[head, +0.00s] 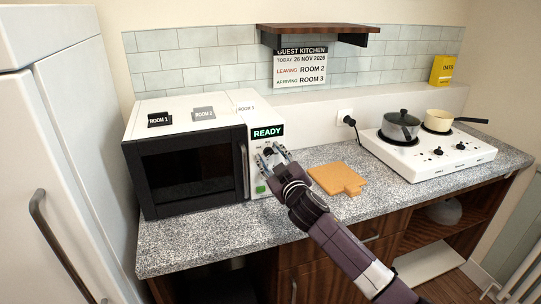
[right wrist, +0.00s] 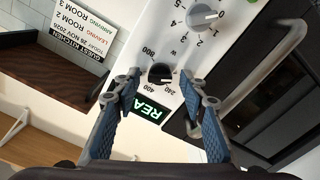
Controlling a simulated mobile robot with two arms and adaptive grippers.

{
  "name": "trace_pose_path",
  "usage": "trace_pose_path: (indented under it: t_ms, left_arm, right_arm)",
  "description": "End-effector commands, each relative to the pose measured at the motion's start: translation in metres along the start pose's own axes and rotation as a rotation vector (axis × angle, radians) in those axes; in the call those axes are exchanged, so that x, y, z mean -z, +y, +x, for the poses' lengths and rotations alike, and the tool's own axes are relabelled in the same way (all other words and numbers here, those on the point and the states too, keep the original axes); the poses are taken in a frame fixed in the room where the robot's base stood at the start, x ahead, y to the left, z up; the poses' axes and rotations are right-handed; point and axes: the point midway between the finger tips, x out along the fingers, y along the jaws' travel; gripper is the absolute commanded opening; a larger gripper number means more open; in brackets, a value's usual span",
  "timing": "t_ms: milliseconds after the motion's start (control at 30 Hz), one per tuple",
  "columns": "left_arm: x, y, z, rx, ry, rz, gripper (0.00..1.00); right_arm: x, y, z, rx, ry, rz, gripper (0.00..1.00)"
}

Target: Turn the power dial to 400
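The microwave (head: 195,160) stands on the counter with its control panel at its right side. Its display (head: 267,131) reads READY. In the right wrist view, the black power dial (right wrist: 160,72) sits beside the partly hidden display (right wrist: 150,109), with figures such as 800, 400 and 240 around it. A light mark shows at its lower edge; its exact setting is hard to read. My right gripper (head: 273,154) is at the panel, also seen in the right wrist view (right wrist: 159,76). Its fingers are open, one on each side of the dial, with gaps visible. My left gripper is out of view.
A second, pale dial (right wrist: 205,17) is farther along the panel, near the door handle (right wrist: 262,85). A green button (head: 261,189) sits low on the panel. A cutting board (head: 335,177) lies right of the microwave, and a hob (head: 430,158) with two pots stands farther right.

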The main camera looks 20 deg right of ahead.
Motion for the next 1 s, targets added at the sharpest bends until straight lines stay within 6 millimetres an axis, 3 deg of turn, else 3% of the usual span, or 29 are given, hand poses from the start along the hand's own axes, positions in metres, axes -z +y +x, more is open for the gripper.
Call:
trace_pose_path:
  t_ms: [100, 467, 767, 1000]
  left_arm:
    - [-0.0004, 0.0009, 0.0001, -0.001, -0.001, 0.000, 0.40]
    - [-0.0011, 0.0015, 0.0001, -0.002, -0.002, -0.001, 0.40]
    - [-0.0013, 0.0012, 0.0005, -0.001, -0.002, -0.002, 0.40]
    - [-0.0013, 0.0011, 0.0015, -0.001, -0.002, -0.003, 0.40]
  right_arm:
    - [0.0001, 0.0000, -0.0001, 0.000, 0.000, 0.000, 0.39]
    - [0.0001, -0.0001, -0.0003, 0.000, 0.000, 0.000, 0.00]
    - [0.0000, -0.0001, -0.0003, -0.001, 0.000, 0.031, 0.00]
    - [-0.0008, -0.0004, -0.0005, 0.000, -0.002, 0.159, 0.00]
